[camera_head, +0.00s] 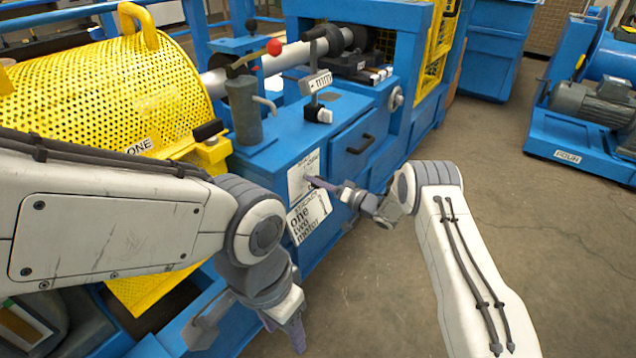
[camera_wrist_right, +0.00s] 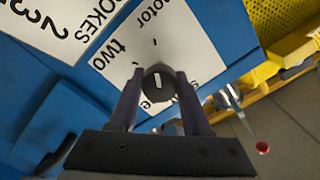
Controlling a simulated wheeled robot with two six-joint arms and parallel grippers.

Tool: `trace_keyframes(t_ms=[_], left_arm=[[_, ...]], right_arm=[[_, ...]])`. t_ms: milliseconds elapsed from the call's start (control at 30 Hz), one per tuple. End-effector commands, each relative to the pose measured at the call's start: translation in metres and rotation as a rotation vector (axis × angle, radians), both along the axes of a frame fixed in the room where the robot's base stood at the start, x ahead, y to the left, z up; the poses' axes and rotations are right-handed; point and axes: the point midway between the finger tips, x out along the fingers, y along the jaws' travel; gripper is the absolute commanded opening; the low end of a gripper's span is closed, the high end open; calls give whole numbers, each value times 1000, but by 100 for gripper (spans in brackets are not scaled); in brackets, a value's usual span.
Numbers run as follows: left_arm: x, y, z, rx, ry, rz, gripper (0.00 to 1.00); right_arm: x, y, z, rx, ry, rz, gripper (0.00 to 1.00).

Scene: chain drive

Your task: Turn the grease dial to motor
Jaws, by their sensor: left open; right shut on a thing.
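The grease dial is a round dark knob (camera_wrist_right: 158,84) with a white mark, on a white label plate (camera_wrist_right: 184,40) in the right wrist view. The words "motor" and "two" show above and left of it. Other words are partly covered by my fingers. The white mark runs roughly up and down in that view, about in line with the tick under "motor". I cannot tell which end points. My right gripper (camera_wrist_right: 157,100) is shut on the knob, a finger on each side. In the head view it is at the panel (camera_head: 318,184). My left gripper (camera_head: 292,325) is open and empty, low and apart from the panel.
A second white plate (camera_wrist_right: 62,22), reading "...OKES", is beside the dial. The blue machine has a drawer (camera_head: 352,143) and a red-knobbed lever (camera_head: 274,46). A yellow perforated guard (camera_head: 110,95) stands at left. The floor (camera_head: 510,215) on the right is open.

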Motion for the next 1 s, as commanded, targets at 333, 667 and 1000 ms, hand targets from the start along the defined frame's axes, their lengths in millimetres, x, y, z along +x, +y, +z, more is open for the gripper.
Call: trace_keyframes(t_ms=[333,667,1000], left_arm=[[0,0,0,0,0,0,52],[0,0,4,0,0,0,52],[0,0,19,0,0,0,52]], right_arm=[[1,-1,1,1,0,-5,78],[-5,-9,1,1,2,-4,78],[-42,-62,2,1,3,-7,78]])
